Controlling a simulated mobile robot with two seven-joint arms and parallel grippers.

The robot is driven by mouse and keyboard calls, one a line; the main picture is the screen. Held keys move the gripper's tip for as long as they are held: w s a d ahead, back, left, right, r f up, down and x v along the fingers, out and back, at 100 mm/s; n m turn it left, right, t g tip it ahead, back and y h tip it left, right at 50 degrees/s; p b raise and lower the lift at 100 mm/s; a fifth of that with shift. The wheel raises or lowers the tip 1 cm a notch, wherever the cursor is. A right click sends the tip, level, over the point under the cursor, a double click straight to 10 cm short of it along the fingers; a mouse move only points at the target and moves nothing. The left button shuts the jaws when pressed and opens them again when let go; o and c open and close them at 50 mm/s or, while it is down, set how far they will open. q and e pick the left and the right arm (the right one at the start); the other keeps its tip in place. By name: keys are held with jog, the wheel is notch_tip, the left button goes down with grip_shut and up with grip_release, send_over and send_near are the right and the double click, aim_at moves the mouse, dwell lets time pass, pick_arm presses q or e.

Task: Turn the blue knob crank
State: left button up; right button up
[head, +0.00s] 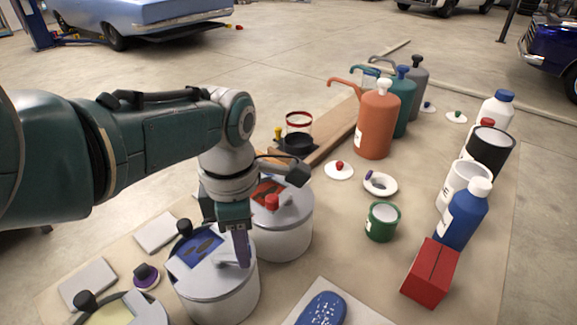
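A grey-white round drum (218,291) with a blue opening in its lid (197,250) stands at the lower left. A dark knob (184,227) shows at the back left of that lid. I cannot make out a clearly blue knob; part of the lid is hidden by my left gripper. My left gripper (240,250) points down over the right side of this lid, with a purplish finger at or very close to it. I see it edge-on, so its opening and anything between its fingers are hidden. My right gripper is not in view.
A similar drum with a red knob (271,202) stands just behind, and another with a dark knob (84,299) is at the lower left. Orange (376,125) and teal pump bottles, a green can (382,222), a red box (431,272) and a blue bottle (461,217) stand to the right.

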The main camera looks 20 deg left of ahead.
pick_arm(q)
jog(key=o, duration=0.4)
jog(key=shift+o, duration=0.2)
jog(key=shift+r, duration=0.1)
notch_tip(320, 180, up, 8)
jog(key=p, duration=0.6)
jog(key=shift+r, duration=0.9)
jog(key=shift+a, duration=0.1)
